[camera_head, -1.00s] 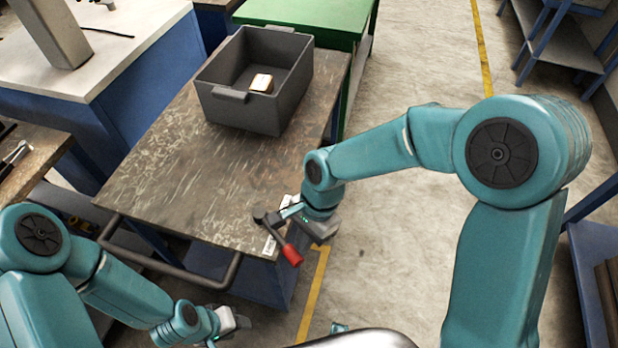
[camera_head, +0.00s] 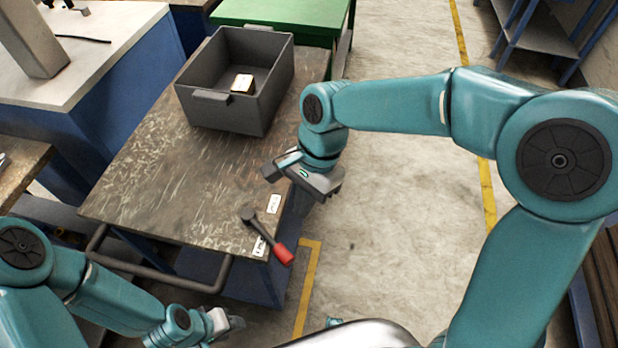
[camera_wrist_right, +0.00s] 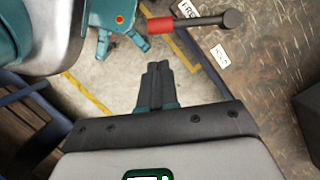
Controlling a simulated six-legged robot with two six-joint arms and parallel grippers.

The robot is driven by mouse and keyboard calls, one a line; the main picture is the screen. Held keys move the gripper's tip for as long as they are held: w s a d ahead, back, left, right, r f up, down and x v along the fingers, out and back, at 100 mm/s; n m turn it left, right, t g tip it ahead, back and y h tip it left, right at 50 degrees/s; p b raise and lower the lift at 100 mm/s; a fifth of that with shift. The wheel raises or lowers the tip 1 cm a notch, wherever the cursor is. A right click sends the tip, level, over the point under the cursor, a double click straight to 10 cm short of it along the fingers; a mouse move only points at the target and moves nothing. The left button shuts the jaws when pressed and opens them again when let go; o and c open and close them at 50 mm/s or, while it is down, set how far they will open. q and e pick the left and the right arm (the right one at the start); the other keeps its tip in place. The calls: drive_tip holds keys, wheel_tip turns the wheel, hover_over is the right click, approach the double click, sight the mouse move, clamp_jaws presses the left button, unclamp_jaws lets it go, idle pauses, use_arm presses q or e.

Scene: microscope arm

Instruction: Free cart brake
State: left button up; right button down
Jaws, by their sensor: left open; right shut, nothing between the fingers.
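The brake lever has a dark pivot and shaft with a red grip (camera_head: 283,254) at the cart's near right corner. Its grip hangs over the edge, and it also shows in the right wrist view (camera_wrist_right: 166,24). It lies between two white labels, close to the lower label (camera_head: 259,246). In the wrist view this label reads FREE (camera_wrist_right: 187,8); the other label (camera_wrist_right: 219,55) is too small to read. My right gripper (camera_head: 318,185) is shut and empty beyond the lever, beside the cart's right edge. My left gripper (camera_head: 226,322) is open and empty, below the cart's near handle bar.
The cart top (camera_head: 165,180) carries a grey bin (camera_head: 225,112) with a small box (camera_head: 242,83) inside. A green table (camera_head: 280,15) stands behind, a white-topped bench (camera_head: 105,65) at the left. Floor to the right of the cart is open.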

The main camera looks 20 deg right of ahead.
drive_tip(key=v, duration=0.5)
drive_tip(key=shift+r, duration=0.15)
drive_tip(key=s+f+n+g, duration=0.1)
drive_tip(key=s+f+n, duration=0.1)
drive_tip(key=s+f, duration=0.65)
drive_tip(key=s+f+n+y, duration=0.1)
drive_tip(key=s+f+n, duration=0.15)
drive_tip(key=f, duration=1.05)
drive_tip(key=s+f+n+g, duration=0.1)
drive_tip(key=s+f, duration=0.5)
drive_tip(key=f, duration=0.5)
drive_tip(key=w+n+t, duration=0.4)
drive_tip(key=w+n, duration=0.1)
drive_tip(key=shift+w+f, duration=0.25)
